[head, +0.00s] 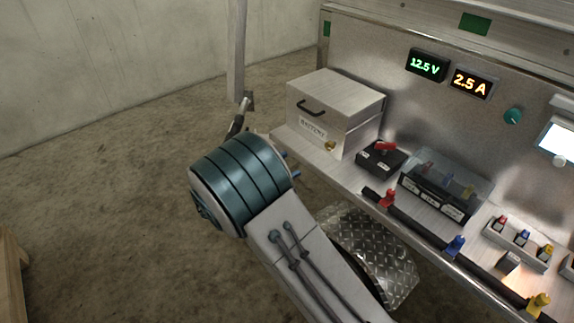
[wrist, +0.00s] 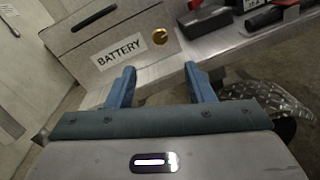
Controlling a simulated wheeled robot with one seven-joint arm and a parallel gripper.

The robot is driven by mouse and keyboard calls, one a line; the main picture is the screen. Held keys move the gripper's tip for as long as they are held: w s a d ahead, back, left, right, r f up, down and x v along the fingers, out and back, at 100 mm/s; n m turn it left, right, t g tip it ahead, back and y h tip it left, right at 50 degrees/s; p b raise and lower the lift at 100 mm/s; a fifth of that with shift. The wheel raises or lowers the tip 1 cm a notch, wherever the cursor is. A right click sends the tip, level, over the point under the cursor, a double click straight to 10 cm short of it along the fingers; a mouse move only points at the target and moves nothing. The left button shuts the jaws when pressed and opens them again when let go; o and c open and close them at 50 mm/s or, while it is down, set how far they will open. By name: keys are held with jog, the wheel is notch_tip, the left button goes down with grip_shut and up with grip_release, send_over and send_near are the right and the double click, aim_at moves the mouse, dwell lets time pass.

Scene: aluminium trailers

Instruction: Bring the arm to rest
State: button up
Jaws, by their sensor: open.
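My arm (head: 240,185) reaches up from the bottom of the head view, its teal wrist section in front of the trailer's shelf. My gripper (head: 289,164) shows as small blue fingertips past the wrist. In the wrist view my gripper (wrist: 161,80) has its two blue fingers spread apart with nothing between them. The fingers point toward the silver battery box (wrist: 115,45), which is closed, with a black handle, a BATTERY label and a brass lock. The battery box (head: 330,105) stands at the shelf's left end in the head view. I cannot tell the exact gap between fingers and shelf.
On the shelf (head: 340,172) are a black switch with a red handle (head: 382,155), a clear-covered fuse block (head: 440,190) and coloured terminals (head: 522,240). A black bar with coloured clamps (head: 425,220) runs along the front edge. Open ground (head: 110,190) lies left.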

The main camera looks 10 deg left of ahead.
jog(key=s+d+r+m+g+y+p, duration=0.1)
jog(key=s+d+r+m+g+p, duration=0.2)
jog(key=d, duration=0.4)
jog(key=s+d+r+m+g+y+p, duration=0.1)
jog(key=d+r+m+g+p, duration=0.1)
jog(key=d+r+m+g, duration=0.4)
jog(key=s+d+r+m+g+p, duration=0.1)
jog(key=s+d+r+p, duration=0.15)
jog(key=d, duration=0.55)
jog(key=s+d+r+m+y+p, duration=0.3)
jog(key=s+r+m+y+p, duration=0.2)
jog(key=s+r+m, duration=0.2)
jog(key=s+d+r+m+y+p, duration=0.4)
jog(key=s+r+m, duration=0.3)
jog(key=s, duration=0.3)
jog(key=shift+r+y+p, duration=0.3)
jog(key=shift+y+p, duration=0.3)
jog(key=shift+p, duration=0.3)
